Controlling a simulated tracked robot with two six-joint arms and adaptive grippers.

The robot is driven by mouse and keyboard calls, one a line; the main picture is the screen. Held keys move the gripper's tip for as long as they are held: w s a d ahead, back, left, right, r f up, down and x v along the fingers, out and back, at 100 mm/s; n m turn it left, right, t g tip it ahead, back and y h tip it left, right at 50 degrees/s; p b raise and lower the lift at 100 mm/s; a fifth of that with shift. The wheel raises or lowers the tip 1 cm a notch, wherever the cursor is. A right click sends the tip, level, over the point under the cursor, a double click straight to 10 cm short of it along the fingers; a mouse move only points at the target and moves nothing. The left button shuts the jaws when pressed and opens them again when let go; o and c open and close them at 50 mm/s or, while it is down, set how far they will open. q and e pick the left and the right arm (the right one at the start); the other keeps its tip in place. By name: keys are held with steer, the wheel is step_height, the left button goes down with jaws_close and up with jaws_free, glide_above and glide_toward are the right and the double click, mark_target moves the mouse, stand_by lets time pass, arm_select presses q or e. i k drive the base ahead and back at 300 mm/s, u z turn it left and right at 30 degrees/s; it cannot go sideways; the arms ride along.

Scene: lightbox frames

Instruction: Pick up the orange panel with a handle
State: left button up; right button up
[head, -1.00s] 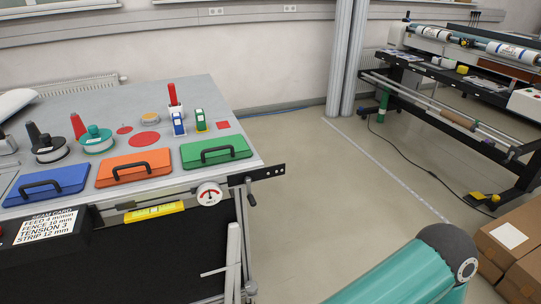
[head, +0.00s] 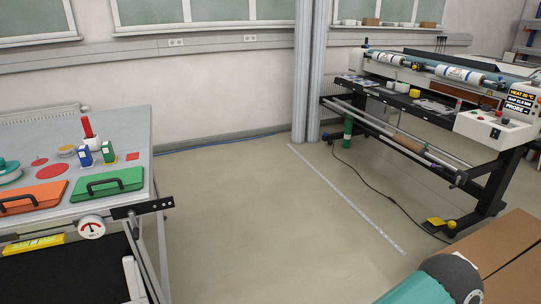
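The orange panel (head: 45,194) lies flat on the grey table (head: 122,133) at the left of the head view, partly cut off by the left picture edge. A black handle (head: 18,202) is on its front part. A green panel (head: 117,178) with a black handle lies just right of it. Neither of my grippers is in view. A teal and dark grey link of my own arm shows at the bottom right, well away from the panel.
A black bracket (head: 143,208) juts from the table's right corner. Open floor (head: 250,220) lies between the table and the roller machine (head: 430,100). Cardboard boxes (head: 490,245) stand at the lower right.

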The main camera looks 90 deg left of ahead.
mark_target(25, 193)
steer(key=z, duration=0.7)
steer(key=i, duration=0.2)
steer(key=u, duration=3.3)
steer(key=i, duration=0.35)
steer(key=u, duration=2.15)
steer(key=k, duration=0.4)
steer(key=u, duration=0.6)
steer(key=i, duration=1.45)
steer(key=z, duration=0.5)
